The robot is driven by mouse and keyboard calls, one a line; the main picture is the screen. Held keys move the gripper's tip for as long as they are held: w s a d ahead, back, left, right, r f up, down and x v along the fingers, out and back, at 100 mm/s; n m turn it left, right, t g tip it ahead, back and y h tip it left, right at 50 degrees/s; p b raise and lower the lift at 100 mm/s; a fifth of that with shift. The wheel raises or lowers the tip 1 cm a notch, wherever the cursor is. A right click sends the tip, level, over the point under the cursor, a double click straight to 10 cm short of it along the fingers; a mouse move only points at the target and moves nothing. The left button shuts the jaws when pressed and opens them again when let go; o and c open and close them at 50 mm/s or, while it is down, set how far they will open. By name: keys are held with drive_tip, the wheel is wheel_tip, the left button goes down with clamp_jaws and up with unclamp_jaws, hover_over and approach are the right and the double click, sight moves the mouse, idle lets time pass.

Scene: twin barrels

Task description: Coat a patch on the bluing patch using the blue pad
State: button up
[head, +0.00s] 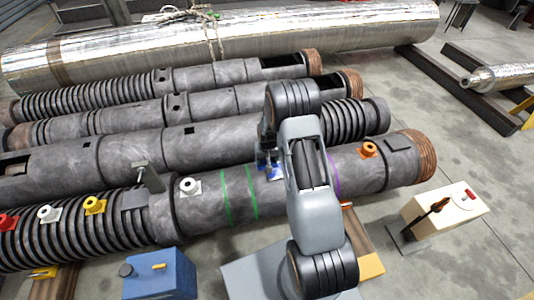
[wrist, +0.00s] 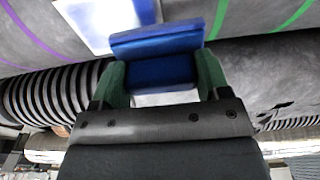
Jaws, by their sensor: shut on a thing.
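My gripper (wrist: 160,80) is shut on the blue pad (wrist: 156,46), which sits between its two green fingers in the wrist view. The bluing patch (wrist: 92,20) is a pale white panel with a blue edge on the grey barrel, just beyond the pad. The pad covers its near right part, and I cannot tell if they touch. In the head view my gripper (head: 268,160) is at the front barrel, and a bit of blue and white shows there; my arm hides most of that spot.
The front barrel (head: 205,195) carries green rings on the left and a purple ring on the right. Orange, white, yellow and red fittings stand on it. A blue box (head: 158,275) and a cream box (head: 445,208) stand in front. More barrels lie behind.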

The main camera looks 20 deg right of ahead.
drive_tip(key=shift+r+p, duration=1)
drive_tip(key=shift+r, duration=0.8)
drive_tip(key=shift+a, duration=0.1)
